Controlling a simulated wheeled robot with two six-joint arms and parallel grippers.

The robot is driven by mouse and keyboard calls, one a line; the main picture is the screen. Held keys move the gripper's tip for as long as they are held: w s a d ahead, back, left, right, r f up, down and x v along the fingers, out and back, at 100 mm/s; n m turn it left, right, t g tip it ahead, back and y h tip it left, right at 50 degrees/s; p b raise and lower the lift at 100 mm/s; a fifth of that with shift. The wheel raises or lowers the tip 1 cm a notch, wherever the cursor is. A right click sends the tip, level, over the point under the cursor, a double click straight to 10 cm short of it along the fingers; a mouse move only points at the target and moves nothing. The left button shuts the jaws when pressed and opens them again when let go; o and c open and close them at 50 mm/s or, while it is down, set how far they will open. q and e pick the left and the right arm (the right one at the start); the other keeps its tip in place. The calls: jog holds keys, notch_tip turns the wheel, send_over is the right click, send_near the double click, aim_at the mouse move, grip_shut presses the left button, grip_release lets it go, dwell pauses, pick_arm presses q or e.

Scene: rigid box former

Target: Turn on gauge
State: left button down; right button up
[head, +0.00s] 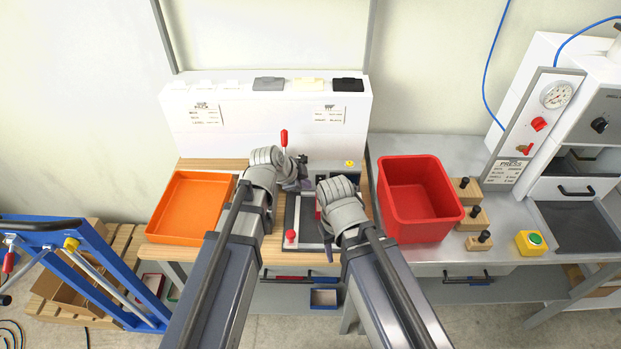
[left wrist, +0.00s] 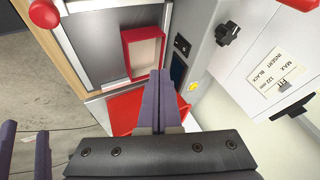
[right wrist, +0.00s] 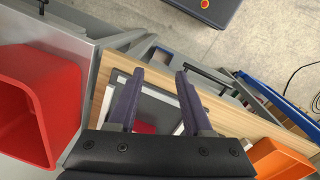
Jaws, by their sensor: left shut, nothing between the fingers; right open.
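The round white dial gauge (head: 557,95) sits on the grey panel of the press at the far right of the head view. A red knob (head: 538,124) and a red-handled lever (head: 526,149) are below it. The needle is too small to read. My left gripper (head: 305,184) is shut and empty above the box former, far left of the gauge; its closed fingers show in the left wrist view (left wrist: 157,85). My right gripper (head: 333,250) is open and empty over the former's front; its parted fingers show in the right wrist view (right wrist: 158,85). Neither wrist view shows the gauge.
A red bin (head: 440,228) stands between my right arm and the press. Black-knobbed wooden blocks (head: 468,225) and a yellow box with a green button (head: 530,243) stand before the press. An orange tray (head: 190,210) is at left. A black knob (left wrist: 228,32) is near my left gripper.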

pick_arm(q)
jog(key=shift+r, duration=0.1)
pick_arm(e)
jog(key=shift+r, duration=0.1)
jog(key=shift+c, duration=0.2)
